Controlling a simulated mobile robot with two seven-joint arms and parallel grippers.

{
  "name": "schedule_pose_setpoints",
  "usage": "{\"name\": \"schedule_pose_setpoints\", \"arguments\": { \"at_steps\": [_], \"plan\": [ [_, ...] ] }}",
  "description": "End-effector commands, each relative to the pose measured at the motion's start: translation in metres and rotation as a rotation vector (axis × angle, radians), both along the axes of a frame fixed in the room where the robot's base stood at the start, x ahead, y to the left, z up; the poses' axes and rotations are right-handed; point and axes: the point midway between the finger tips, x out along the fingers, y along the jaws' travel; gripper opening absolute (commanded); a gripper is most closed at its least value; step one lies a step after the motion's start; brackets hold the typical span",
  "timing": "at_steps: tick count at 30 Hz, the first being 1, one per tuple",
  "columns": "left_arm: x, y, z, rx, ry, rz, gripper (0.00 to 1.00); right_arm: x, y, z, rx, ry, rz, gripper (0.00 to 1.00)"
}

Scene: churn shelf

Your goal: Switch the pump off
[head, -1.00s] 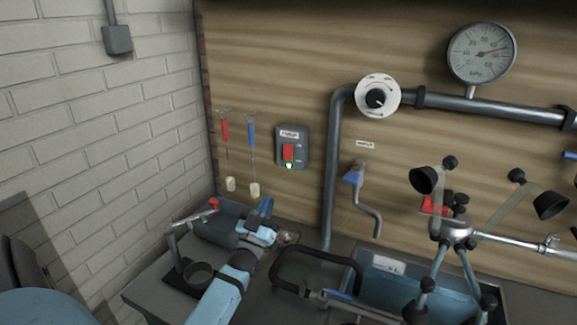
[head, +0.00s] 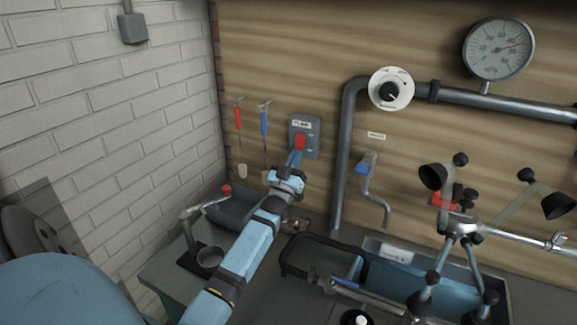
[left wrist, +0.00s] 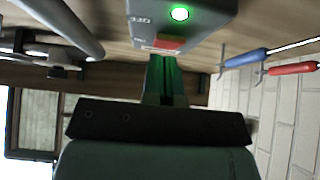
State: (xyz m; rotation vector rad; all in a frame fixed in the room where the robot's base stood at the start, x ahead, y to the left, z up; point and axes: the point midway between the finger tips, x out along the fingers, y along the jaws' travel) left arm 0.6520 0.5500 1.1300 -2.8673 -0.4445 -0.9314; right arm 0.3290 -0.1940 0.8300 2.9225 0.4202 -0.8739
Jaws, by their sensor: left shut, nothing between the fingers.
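The grey pump switch box (head: 314,137) is on the wooden wall, left of the vertical pipe. Its red rocker (head: 300,142) faces out. In the left wrist view the box (left wrist: 205,22) fills the top, with a green lamp (left wrist: 180,13) lit and the red rocker (left wrist: 168,43) just beyond my fingertips. My left gripper (head: 296,157) is shut and empty, its fingertips at the lower edge of the rocker. I cannot tell whether they touch it. The fingers (left wrist: 165,68) also show in the left wrist view. My right gripper is not in view.
Red (head: 238,118) and blue (head: 264,123) handled brushes hang left of the box. A dial (head: 391,89), pipe (head: 353,150) and blue-handled tap (head: 365,168) are to the right. A milking cluster (head: 463,225) and gauge (head: 498,48) stand farther right.

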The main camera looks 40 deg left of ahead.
Motion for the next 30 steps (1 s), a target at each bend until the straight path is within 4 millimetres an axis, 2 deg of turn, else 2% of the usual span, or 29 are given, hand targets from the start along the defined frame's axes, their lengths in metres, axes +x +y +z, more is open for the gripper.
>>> {"name": "schedule_pose_setpoints", "arguments": {
  "at_steps": [6,17,20,26,27,30],
  "plan": [
    [0.012,0.004,-0.002,0.001,0.0,0.001,0.0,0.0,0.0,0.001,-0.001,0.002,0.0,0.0],
    [0.012,0.004,-0.004,0.001,-0.004,0.0,0.0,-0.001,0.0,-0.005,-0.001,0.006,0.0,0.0],
    [0.015,0.005,-0.009,0.008,-0.026,0.0,0.0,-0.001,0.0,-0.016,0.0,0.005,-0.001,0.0],
    [0.024,0.007,-0.016,0.037,-0.115,-0.001,0.0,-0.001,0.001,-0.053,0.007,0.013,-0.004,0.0],
    [0.022,0.007,-0.007,0.035,-0.108,-0.001,0.0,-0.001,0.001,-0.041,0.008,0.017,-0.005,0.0],
    [0.022,0.007,-0.006,0.034,-0.107,-0.001,0.0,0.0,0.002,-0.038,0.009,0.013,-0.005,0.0]
  ]
}}
